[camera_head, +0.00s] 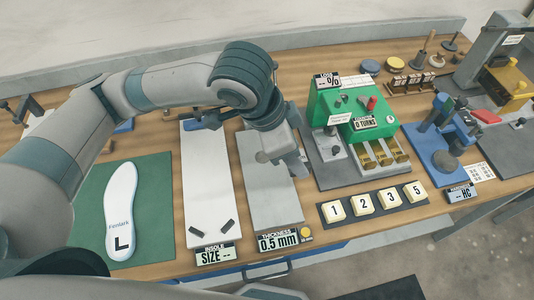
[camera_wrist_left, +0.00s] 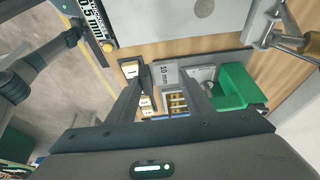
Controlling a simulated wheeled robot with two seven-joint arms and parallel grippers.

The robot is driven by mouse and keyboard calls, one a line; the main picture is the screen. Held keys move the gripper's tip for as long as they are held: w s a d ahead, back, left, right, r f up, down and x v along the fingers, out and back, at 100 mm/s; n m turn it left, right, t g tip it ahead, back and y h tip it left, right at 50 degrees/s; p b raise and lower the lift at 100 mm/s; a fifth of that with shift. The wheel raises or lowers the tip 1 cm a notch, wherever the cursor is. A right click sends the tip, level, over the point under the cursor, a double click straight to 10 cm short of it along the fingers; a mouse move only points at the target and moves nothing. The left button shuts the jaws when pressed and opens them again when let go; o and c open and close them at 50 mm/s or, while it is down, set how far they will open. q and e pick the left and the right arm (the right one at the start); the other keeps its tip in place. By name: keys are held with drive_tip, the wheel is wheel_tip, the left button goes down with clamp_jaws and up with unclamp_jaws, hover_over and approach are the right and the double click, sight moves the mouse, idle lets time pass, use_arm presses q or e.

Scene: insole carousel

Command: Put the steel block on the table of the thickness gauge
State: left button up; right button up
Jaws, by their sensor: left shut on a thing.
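My left gripper (camera_head: 290,165) reaches down over the grey base plate of the thickness gauge (camera_head: 268,205), whose display reads 0.5 mm. In the left wrist view the gripper (camera_wrist_left: 165,85) is shut on the steel block (camera_wrist_left: 164,72), a grey piece marked 10 mm between its fingers. The gauge plate (camera_wrist_left: 165,22) shows at the top of that view, with a round disc on it, apart from the block. In the head view the arm and gripper hide much of the gauge and the block cannot be made out. My right gripper is not seen.
The green machine (camera_head: 352,112) stands right of the gauge, with numbered keys (camera_head: 362,204) in front. A white size board (camera_head: 205,180) and a green mat with an insole (camera_head: 121,205) lie left. A blue fixture (camera_head: 437,150) stands farther right.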

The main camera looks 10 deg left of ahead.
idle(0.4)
use_arm(q)
drive_tip(key=shift+w+a+f, duration=0.15)
drive_tip(key=shift+w+a, duration=0.05)
drive_tip(key=shift+a, duration=0.05)
drive_tip(key=w+a+f, duration=0.2)
drive_tip(key=w+a+f+p, duration=0.1)
drive_tip(key=w+a+f, duration=0.1)
drive_tip(key=a, duration=0.1)
drive_tip(key=w+a+f+p, duration=0.1)
drive_tip(key=w+a+f, duration=0.1)
drive_tip(key=w+a, duration=0.1)
drive_tip(key=shift+w+a+f, duration=0.1)
drive_tip(key=shift+a+f, duration=0.15)
drive_tip(key=shift+f, duration=0.05)
drive_tip(key=shift+f, duration=0.1)
wheel_tip(320, 180, down, 3)
drive_tip(key=shift+f+p, duration=0.2)
drive_tip(key=shift+p, duration=0.65)
drive_tip(key=shift+f, duration=0.2)
drive_tip(key=shift+f, duration=0.1)
